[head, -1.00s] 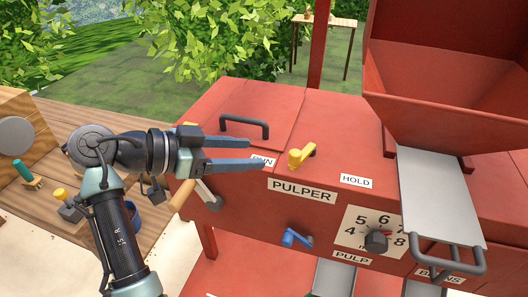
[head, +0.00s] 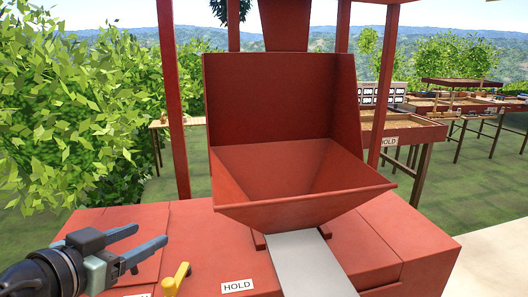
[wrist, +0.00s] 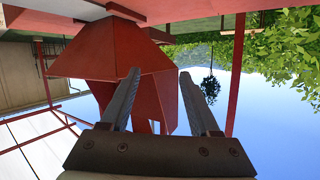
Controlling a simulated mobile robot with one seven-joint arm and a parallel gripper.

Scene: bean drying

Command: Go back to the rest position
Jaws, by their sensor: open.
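My gripper (head: 138,247) is at the lower left in the head view, open and empty, above the left part of the red pulper (head: 205,243). Its two fingers point to the right. In the wrist view my gripper (wrist: 158,92) also shows open with nothing between the fingers, and the scene appears upside down. The red hopper (head: 300,188) stands to the right of my gripper, apart from it. A yellow lever (head: 176,279) sits just below and right of the fingers.
A grey chute plate (head: 307,265) lies below the hopper, beside a HOLD label (head: 238,286). Red posts (head: 173,100) rise behind the machine. Drying tables (head: 410,128) stand at the back right, and a small wooden table (head: 160,123) at the back left. Leafy bushes fill the left.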

